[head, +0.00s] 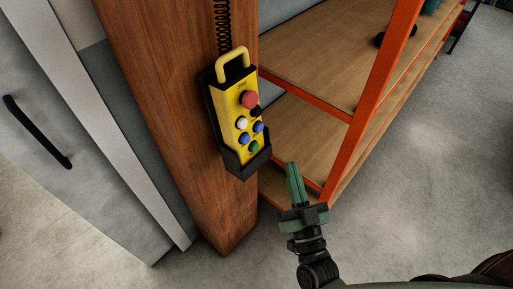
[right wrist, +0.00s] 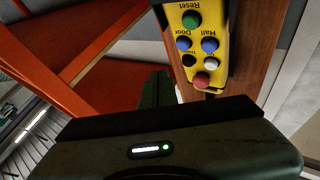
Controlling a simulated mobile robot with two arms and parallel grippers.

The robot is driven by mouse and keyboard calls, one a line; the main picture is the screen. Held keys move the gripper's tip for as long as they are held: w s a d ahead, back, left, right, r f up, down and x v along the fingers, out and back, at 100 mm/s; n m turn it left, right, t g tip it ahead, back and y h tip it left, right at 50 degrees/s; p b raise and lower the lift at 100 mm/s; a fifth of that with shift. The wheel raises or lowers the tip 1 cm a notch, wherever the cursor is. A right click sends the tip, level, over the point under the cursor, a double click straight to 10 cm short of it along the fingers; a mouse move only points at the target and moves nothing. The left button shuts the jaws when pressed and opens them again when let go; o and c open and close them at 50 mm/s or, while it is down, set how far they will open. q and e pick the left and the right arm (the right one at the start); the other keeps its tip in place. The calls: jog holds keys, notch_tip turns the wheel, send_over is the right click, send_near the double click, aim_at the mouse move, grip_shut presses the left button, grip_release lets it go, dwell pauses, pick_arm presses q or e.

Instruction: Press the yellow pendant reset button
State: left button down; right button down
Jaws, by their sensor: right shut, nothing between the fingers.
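The yellow pendant (head: 232,105) hangs upright in a black holder on a wooden post. It has a red, a black, a white, two blue and a green button. The green button (head: 254,147), lowest on the pendant, is the reset button; in the right wrist view the word "Reset" shows beside this green button (right wrist: 191,19), with the pendant upside down. My right gripper (head: 291,166) is shut and empty, right of and slightly below the green button, apart from the pendant. Its dark green fingers (right wrist: 156,90) also show in the right wrist view. My left gripper is not in view.
The wooden post (head: 160,90) stands behind the pendant. An orange-framed shelf (head: 372,85) with wooden boards is close behind my right gripper. A grey cabinet door (head: 50,110) with a black handle is at the left. Open floor (head: 440,170) lies to the right.

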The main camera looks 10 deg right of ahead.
aim_at(254, 147)
jog(key=w+a+f+b, duration=0.1)
jog(key=w+a+b, duration=0.1)
jog(key=w+a, duration=0.2)
jog(key=shift+w+a, duration=0.35)
jog(key=shift+w, duration=0.65)
dwell(1.4)
jog(key=shift+w+a+f, duration=0.15)
jog(key=shift+w+a, duration=0.1)
jog(key=shift+w, duration=0.05)
jog(key=shift+w+a, duration=0.25)
jog(key=shift+w, duration=0.1)
dwell(0.7)
dwell(0.4)
jog(key=shift+s+d+p, duration=0.3)
jog(key=shift+s+d, duration=0.25)
jog(key=shift+s, duration=0.15)
